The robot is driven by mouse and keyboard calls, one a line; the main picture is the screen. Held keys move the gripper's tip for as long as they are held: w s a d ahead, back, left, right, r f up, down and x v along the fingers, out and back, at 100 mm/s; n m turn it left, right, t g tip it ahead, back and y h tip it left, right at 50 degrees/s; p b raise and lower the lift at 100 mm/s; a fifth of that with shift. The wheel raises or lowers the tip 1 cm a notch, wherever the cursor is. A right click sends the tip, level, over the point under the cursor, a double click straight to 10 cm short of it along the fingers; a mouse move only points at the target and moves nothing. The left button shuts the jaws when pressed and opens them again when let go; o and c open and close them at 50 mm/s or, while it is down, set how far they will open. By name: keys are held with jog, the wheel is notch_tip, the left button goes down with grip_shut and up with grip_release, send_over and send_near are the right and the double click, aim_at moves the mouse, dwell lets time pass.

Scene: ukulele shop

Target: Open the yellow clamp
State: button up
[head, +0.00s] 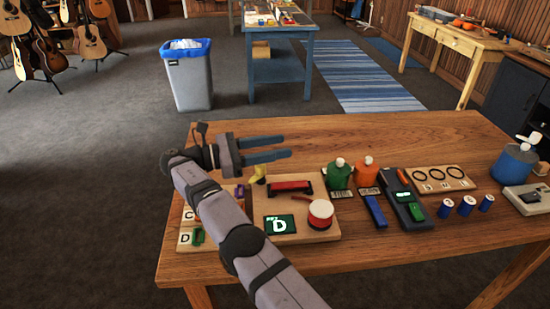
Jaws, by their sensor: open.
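A small yellow piece (259,171), which looks like the yellow clamp, shows just below my gripper in the picture, near the back left of a wooden board (262,235). It is small and partly hidden by my gripper, so I cannot tell whether it is open or shut. My gripper (288,148) is open and empty, its two blue-grey fingers pointing right. It appears raised above the table's back left part. My arm hides part of the board and its left side.
Green (339,172) and orange (366,171) bottles stand to the right. The table's (410,136) back strip is clear.

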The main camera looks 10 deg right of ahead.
jog(key=shift+r+p, duration=0.9)
jog(key=shift+r, duration=1)
